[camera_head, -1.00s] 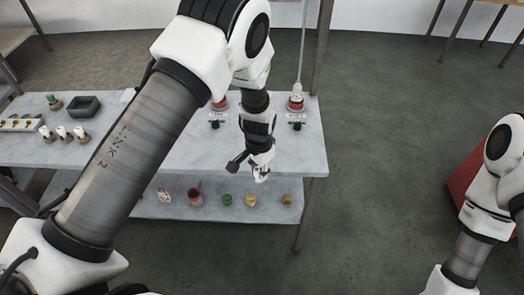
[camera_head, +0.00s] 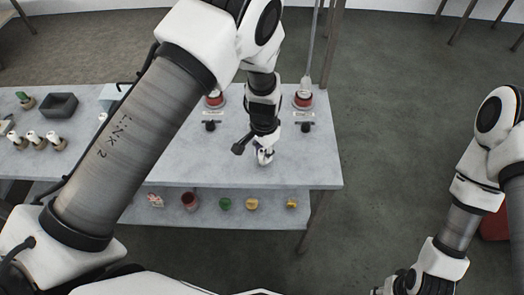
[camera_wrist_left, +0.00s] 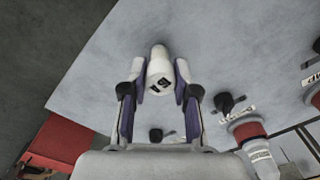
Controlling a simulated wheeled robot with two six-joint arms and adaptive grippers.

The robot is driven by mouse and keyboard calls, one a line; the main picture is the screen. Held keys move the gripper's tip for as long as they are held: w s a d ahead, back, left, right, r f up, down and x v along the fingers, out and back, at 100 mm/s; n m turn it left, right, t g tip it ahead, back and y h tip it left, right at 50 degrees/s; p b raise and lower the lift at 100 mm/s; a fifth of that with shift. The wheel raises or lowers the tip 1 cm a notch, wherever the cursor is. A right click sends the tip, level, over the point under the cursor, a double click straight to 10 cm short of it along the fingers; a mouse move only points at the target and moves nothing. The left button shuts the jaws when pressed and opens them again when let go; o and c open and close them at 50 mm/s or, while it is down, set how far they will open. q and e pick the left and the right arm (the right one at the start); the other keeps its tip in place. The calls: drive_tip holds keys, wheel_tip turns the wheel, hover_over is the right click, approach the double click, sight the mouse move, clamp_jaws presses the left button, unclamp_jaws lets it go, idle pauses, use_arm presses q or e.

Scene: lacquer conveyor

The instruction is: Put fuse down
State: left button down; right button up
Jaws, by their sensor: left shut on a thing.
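The fuse (camera_wrist_left: 159,75) is a white cylinder with dark marks on its near end, between the fingers of my left gripper in the left wrist view. My left gripper (camera_head: 265,157) is shut on it over the grey tabletop (camera_head: 190,158), near the front right part in the head view. The fuse itself is small and partly hidden by the fingers there. Whether it touches the tabletop cannot be told. My right arm is at the right; its gripper end shows only in part at the bottom edge.
Two red round devices (camera_head: 303,99) (camera_head: 214,99) with black switches stand at the back of the table. Several white-topped pieces (camera_head: 33,138) and a dark tray (camera_head: 59,105) are at the left. A lower shelf holds small coloured pots (camera_head: 252,204). The tabletop around the gripper is clear.

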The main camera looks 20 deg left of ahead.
use_arm(q)
drive_tip(key=c, duration=0.9)
unclamp_jaws()
drive_tip(key=shift+f, duration=0.1)
drive_tip(key=shift+s, duration=0.1)
